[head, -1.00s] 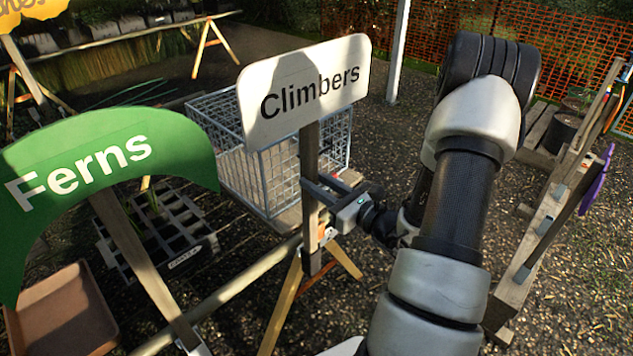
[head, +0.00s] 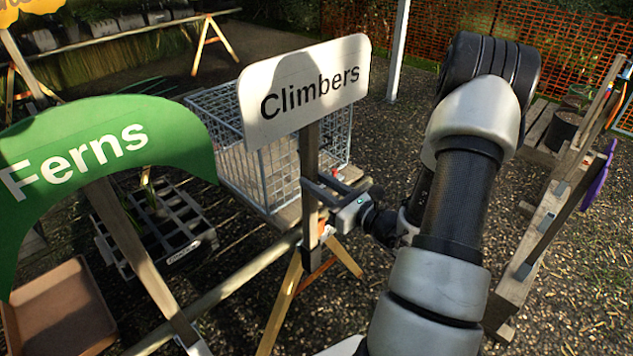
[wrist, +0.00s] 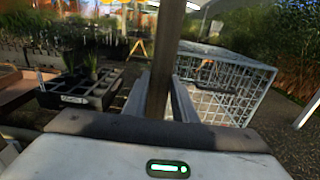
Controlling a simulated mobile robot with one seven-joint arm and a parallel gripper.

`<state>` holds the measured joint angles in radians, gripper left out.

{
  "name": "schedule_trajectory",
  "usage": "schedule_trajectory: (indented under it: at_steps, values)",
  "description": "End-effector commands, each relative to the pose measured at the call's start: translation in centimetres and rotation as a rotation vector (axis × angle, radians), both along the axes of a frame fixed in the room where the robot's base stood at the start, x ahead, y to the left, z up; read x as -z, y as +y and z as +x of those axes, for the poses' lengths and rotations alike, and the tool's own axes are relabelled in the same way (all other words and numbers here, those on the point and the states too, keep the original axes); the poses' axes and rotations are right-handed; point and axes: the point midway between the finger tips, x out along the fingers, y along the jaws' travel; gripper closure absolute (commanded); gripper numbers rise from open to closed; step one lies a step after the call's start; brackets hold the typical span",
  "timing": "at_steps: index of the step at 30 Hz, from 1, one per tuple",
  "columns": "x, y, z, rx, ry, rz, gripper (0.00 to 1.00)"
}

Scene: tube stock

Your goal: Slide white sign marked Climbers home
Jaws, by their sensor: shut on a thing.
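The white sign marked Climbers (head: 305,88) stands upright on a dark wooden post (head: 310,165) in the head view. My gripper (head: 322,190) is shut on that post, below the sign board. The post also shows between my two fingers in the wrist view (wrist: 165,60); the board itself is out of that view. The post's lower end is near a wooden rail (head: 225,287) on trestle legs (head: 284,305); a small metal fitting (head: 326,232) shows there. How the post's foot sits is partly hidden.
A green Ferns sign (head: 95,150) stands close on the left. A wire cage (head: 230,160) is just behind the post. A tray of cells (head: 180,250) and a brown tray (head: 55,320) lie at left. A wooden rack (head: 545,225) stands at right.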

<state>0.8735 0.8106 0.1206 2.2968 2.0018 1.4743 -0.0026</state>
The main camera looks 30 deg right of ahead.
Motion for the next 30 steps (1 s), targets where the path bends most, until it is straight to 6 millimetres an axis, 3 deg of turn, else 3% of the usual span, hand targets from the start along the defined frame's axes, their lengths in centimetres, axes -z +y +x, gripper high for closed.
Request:
schedule_trajectory:
  at_steps: [3,4,7,8,20,30]
  values:
    - [-0.2,0.0,0.0,0.0,-0.004,0.0,1.0]
    - [-0.2,0.0,0.0,0.0,-0.004,0.0,0.72]
    - [-0.2,0.0,0.0,0.0,-0.003,0.0,0.55]
    - [-0.2,0.0,0.0,0.0,-0.003,0.0,0.53]
    - [0.0,-0.4,-0.9,0.003,0.002,-0.001,0.53]
    - [0.0,-3.1,-7.9,0.007,0.002,0.0,0.53]
